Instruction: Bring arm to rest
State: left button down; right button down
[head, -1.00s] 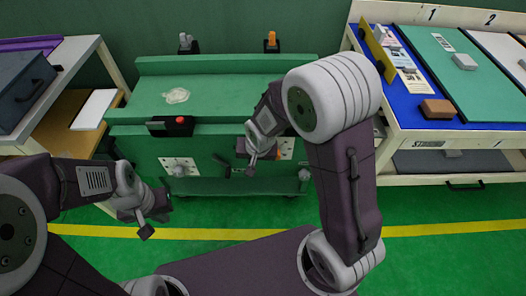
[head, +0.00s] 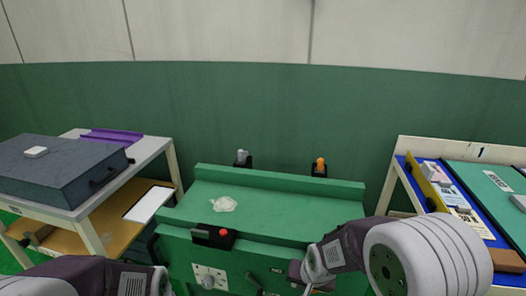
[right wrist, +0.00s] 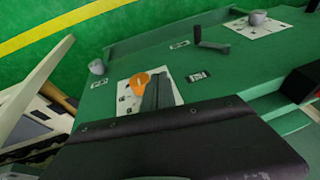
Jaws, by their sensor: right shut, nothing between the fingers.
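My right arm comes in at the lower right of the head view. Its gripper (head: 310,288) is low in front of the green bench (head: 275,186), partly cut off by the lower edge. In the right wrist view the dark fingers (right wrist: 157,92) are together with nothing between them. Beside them in that picture is an orange knob (right wrist: 138,84) on a white plate (right wrist: 127,97); whether they touch it I cannot tell. My left arm shows at the lower left of the head view, but its fingers are out of the picture.
A grey case (head: 62,170) is on the left table, near a purple tray (head: 112,136). The bench bears a whitish translucent piece (head: 223,204) and a black box with a red button (head: 214,237). A right table holds a blue board (head: 490,238). The bench top looks mostly clear.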

jog(key=s+d+n+g, duration=0.3)
jog(key=s+d, duration=0.1)
jog(key=s, duration=0.7)
notch_tip(320, 180, up, 24)
jog(key=p, duration=2.3)
jog(key=shift+r+n+p, duration=0.2)
jog(key=shift+n+p, duration=0.1)
jog(key=shift+p, duration=0.1)
